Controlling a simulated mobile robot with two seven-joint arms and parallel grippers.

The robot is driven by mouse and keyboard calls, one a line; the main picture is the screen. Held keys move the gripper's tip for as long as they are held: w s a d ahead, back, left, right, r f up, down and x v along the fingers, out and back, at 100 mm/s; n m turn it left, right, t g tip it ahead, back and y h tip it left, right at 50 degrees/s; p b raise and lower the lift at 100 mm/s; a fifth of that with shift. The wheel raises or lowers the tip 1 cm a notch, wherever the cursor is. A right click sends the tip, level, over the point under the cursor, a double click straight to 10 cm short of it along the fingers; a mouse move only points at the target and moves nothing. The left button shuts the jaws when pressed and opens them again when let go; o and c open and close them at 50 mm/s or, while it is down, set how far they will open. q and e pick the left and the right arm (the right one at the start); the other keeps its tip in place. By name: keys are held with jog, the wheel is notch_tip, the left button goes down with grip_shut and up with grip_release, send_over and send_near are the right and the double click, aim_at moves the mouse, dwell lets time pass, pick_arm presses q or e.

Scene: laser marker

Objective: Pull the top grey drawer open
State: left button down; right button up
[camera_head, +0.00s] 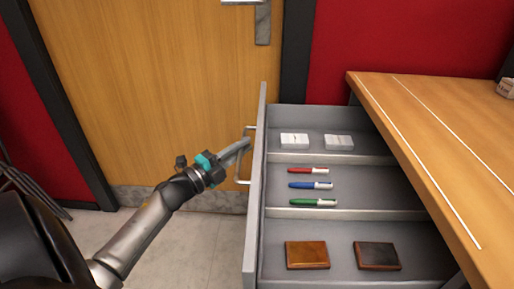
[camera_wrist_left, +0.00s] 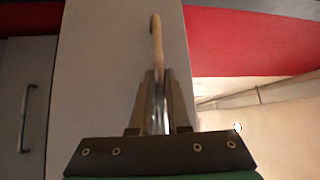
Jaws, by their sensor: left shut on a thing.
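The top grey drawer (camera_head: 254,220) stands pulled well out from under the wooden desk, its inside open to view in the head view. Its pale metal bar handle (camera_head: 249,166) is on the front panel, facing left. My left gripper (camera_head: 246,144) reaches in from the left and is shut on this handle. In the left wrist view the two fingers (camera_wrist_left: 156,78) close on either side of the handle (camera_wrist_left: 156,38), with the grey drawer front (camera_wrist_left: 100,70) behind. My right gripper is in neither view.
The drawer holds two white blocks (camera_head: 294,140), red, blue and green markers (camera_head: 310,185), and two wooden blocks (camera_head: 307,255). The desk (camera_head: 450,150) is at right, a wooden door (camera_head: 150,80) behind. Another grey front with a dark handle (camera_wrist_left: 27,115) shows in the wrist view.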

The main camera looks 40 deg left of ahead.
pick_arm(q)
jog(key=shift+s+a+r, duration=0.1)
jog(key=shift+s+a, duration=0.1)
jog(key=shift+a, duration=0.2)
jog(key=c, duration=0.9)
grip_release()
jog(key=p+v, duration=0.3)
jog(key=v, duration=1.2)
jog(key=shift+s+p, duration=0.1)
jog(key=shift+p, duration=0.25)
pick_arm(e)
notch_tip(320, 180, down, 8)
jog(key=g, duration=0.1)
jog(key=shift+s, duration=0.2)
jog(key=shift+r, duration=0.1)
